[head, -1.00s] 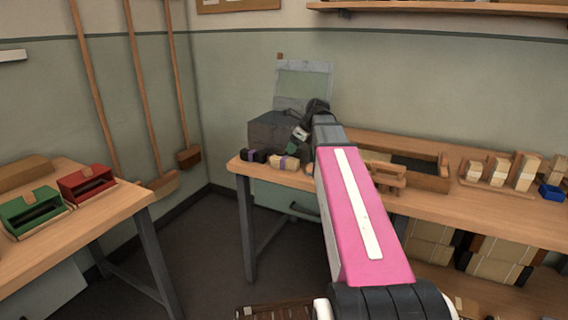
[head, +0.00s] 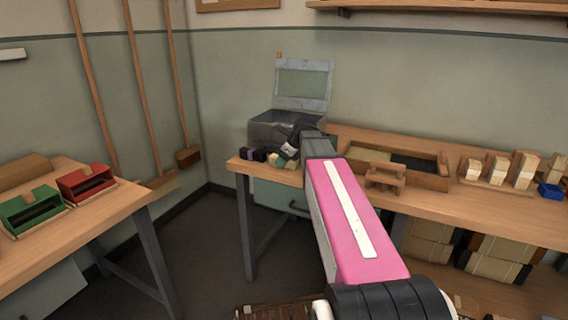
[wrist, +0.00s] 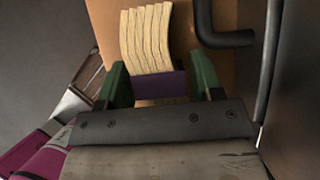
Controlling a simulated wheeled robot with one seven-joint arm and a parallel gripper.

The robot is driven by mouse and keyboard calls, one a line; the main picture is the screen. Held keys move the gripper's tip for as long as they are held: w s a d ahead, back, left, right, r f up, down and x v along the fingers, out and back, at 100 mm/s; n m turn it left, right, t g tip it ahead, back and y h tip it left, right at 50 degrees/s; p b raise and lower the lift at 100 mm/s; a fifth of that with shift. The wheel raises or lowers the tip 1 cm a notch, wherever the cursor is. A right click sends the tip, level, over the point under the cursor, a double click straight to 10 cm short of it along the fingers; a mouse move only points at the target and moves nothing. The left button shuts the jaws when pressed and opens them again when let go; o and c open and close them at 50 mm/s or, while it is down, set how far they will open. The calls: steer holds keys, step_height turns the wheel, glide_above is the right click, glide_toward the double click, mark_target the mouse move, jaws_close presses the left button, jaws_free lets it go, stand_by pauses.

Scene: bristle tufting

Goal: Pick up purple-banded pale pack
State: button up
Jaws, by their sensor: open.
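The purple-banded pale pack (wrist: 147,38) lies on the bench top in the wrist view, its purple band (wrist: 160,86) nearest my wrist. My gripper (wrist: 161,74) is open, with one green finger on each side of the banded end. Whether the fingers touch the pack I cannot tell. In the head view the pale pack (head: 275,160) sits near the bench's left front corner, partly hidden by my gripper (head: 286,157).
A dark pack with a purple band (head: 252,154) lies just left of the pale one. A grey machine (head: 268,130) with a raised lid stands behind. A wooden tray (head: 425,180) and block holders (head: 500,172) are to the right. Red (head: 86,183) and green (head: 34,210) boxes sit on the left table.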

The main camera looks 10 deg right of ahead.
steer(key=shift+f, duration=0.2)
steer(key=shift+c, duration=0.2)
steer(key=c, duration=0.6)
steer(key=shift+o, duration=0.2)
